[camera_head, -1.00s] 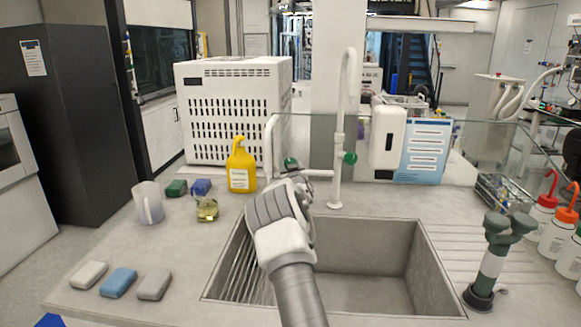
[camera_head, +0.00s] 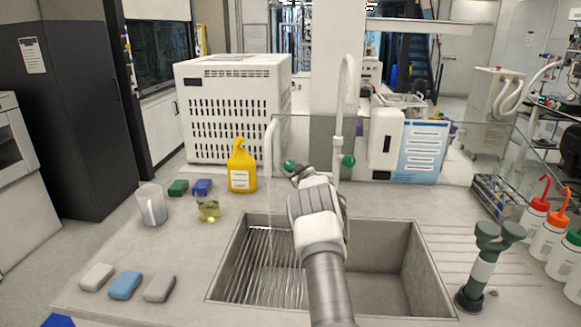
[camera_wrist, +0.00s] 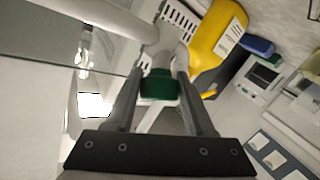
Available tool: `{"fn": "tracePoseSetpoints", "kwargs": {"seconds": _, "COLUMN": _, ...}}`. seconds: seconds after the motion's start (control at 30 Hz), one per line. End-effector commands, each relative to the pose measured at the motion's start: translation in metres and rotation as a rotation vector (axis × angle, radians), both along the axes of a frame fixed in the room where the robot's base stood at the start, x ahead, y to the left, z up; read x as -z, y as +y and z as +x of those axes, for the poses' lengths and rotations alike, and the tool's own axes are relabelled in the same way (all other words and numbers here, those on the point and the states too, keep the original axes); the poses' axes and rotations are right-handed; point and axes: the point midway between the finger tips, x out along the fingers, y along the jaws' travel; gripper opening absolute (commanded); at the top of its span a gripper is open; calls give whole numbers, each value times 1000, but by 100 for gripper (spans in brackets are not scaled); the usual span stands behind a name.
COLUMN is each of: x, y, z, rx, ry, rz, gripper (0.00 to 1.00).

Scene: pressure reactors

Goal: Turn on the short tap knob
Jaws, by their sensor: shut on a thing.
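The tap behind the sink has a short curved spout (camera_head: 270,145) on the left and a tall spout (camera_head: 346,95) on the right. The short tap's green knob (camera_head: 289,166) shows just left of my gripper (camera_head: 297,170), whose fingers are largely hidden behind my wrist. In the wrist view the green knob (camera_wrist: 158,86) sits between the two fingers of my gripper (camera_wrist: 158,88), which are shut on it. A faint pale vertical streak, perhaps water, shows below the short spout. The second green knob (camera_head: 348,161) is on the tall spout's post, apart from the gripper.
The sink (camera_head: 385,285) lies below my arm. A yellow bottle (camera_head: 242,168), a beaker of yellowish liquid (camera_head: 208,211), a white jug (camera_head: 151,205) and coloured blocks stand left. A glass panel runs behind the tap. A green-topped fixture (camera_head: 484,265) stands right of the sink.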

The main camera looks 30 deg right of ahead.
Motion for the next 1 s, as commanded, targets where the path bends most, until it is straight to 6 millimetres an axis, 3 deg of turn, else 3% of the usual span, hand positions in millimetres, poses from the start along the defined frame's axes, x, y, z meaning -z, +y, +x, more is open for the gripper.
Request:
{"fn": "tracePoseSetpoints", "kwargs": {"seconds": 0.3, "x": -1, "y": 0, "z": 0, "rx": -1, "ry": -3, "rz": -2, "gripper": 0}}
{"fn": "tracePoseSetpoints", "kwargs": {"seconds": 0.33, "x": -1, "y": 0, "z": 0, "rx": -1, "ry": -3, "rz": -2, "gripper": 56}}
{"fn": "tracePoseSetpoints", "kwargs": {"seconds": 0.4, "x": -1, "y": 0, "z": 0, "rx": 0, "ry": -3, "rz": -2, "gripper": 66}}
{"fn": "tracePoseSetpoints", "kwargs": {"seconds": 0.77, "x": -1, "y": 0, "z": -1, "rx": 0, "ry": -1, "rz": -1, "gripper": 66}}
{"fn": "tracePoseSetpoints", "kwargs": {"seconds": 1.0, "x": -3, "y": 1, "z": -19, "rx": 2, "ry": -1, "rz": 0, "gripper": 66}}
